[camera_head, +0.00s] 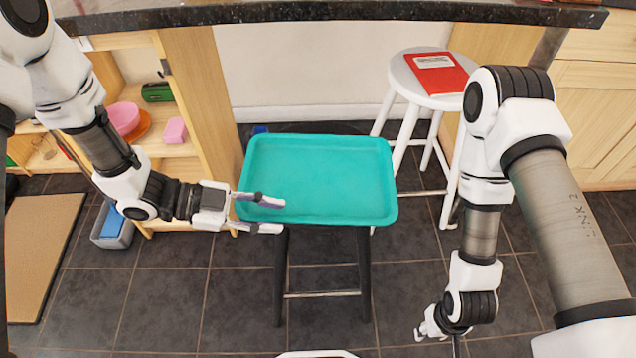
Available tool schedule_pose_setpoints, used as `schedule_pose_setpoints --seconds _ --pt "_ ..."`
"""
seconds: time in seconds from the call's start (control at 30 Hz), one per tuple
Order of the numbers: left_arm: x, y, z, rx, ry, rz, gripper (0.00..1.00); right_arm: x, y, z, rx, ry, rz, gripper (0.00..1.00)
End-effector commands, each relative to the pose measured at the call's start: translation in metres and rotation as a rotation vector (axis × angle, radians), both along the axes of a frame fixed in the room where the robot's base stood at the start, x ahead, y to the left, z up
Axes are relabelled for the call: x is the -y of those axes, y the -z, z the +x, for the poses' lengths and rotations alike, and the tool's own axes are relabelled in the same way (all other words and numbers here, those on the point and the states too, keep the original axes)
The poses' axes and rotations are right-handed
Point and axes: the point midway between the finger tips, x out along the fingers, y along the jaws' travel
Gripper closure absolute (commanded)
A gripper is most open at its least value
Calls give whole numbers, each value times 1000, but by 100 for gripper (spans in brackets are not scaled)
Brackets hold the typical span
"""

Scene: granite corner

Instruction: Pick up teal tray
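The teal tray (320,180) lies flat on top of a dark-legged stool in the middle of the head view. My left gripper (283,216) is at the tray's near left corner. Its two fingers are spread apart: one overlaps the tray's corner in the picture, the other shows just below the near rim. I cannot tell whether they touch the tray. My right gripper (430,330) hangs low at the lower right, away from the tray. It is small and partly hidden by its own arm, so its opening is unclear.
A white stool (428,85) with a red book (437,74) stands behind the tray to the right. A dark granite counter (330,11) runs across the back. Wooden shelves (205,95) stand at left, with a grey bin (112,228) below. The front floor (180,300) is clear.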

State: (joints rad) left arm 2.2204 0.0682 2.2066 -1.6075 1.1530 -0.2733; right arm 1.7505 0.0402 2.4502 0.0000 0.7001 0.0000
Motion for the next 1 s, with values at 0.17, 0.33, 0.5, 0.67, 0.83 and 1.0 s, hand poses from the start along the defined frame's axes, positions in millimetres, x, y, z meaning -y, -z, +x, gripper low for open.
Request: schedule_pose_setpoints --seconds 0.17,0.33,0.5,0.67,0.83,1.0 --pt "29 11 5 0 5 6 68 0 13 0 0 0 0 60" --pt "44 14 5 -1 0 2 68 0 15 0 0 0 0 60" --pt "44 13 6 -1 -2 1 68 0 14 0 0 0 0 60" --pt "44 13 6 -1 -2 1 100 0 14 0 0 0 0 60" --pt "44 13 6 0 -2 1 100 0 14 0 0 0 0 60" --pt "44 13 6 0 -2 1 100 0 14 0 0 0 0 60"
